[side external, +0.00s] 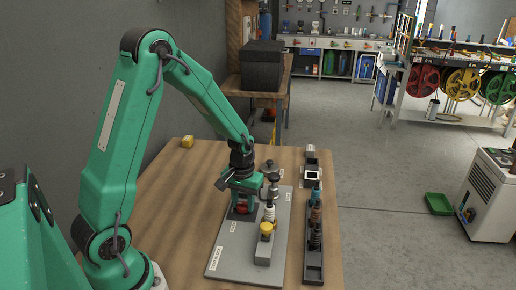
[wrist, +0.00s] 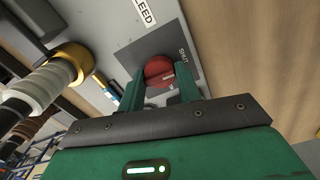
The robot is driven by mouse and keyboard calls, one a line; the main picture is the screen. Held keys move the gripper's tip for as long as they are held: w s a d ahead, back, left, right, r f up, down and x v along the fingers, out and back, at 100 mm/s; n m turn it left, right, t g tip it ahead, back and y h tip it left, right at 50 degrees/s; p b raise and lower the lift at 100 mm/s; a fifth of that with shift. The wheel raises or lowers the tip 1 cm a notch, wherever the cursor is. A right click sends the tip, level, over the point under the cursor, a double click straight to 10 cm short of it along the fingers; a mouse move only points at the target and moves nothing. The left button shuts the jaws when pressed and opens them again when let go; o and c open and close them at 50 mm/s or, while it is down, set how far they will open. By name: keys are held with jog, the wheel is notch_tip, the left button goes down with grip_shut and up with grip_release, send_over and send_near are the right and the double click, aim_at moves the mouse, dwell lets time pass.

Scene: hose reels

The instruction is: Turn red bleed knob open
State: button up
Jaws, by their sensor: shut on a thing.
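The red bleed knob (wrist: 160,70) sits on a dark square base on the grey panel in the wrist view, beside labels reading "BLEED" and "SHUT". In the side external view the red knob (side external: 243,205) shows low under my gripper (side external: 242,198). In the wrist view my gripper (wrist: 160,88) has its two green fingers on either side of the knob, shut on it. The knob's lower part is hidden by the gripper. Whether the knob has turned cannot be told.
The grey panel (side external: 225,250) lies on a wooden table (side external: 175,220). A yellow-capped fitting (side external: 266,230) stands close right of my gripper. A dark rack (side external: 314,255) with several fittings lies further right. Table left of the panel is clear.

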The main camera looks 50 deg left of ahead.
jog(key=m, duration=0.8)
jog(key=shift+m, duration=0.3)
jog(key=m, duration=0.4)
jog(key=shift+m, duration=0.3)
jog(key=m, duration=0.4)
jog(key=shift+r, duration=0.1)
jog(key=o, duration=1)
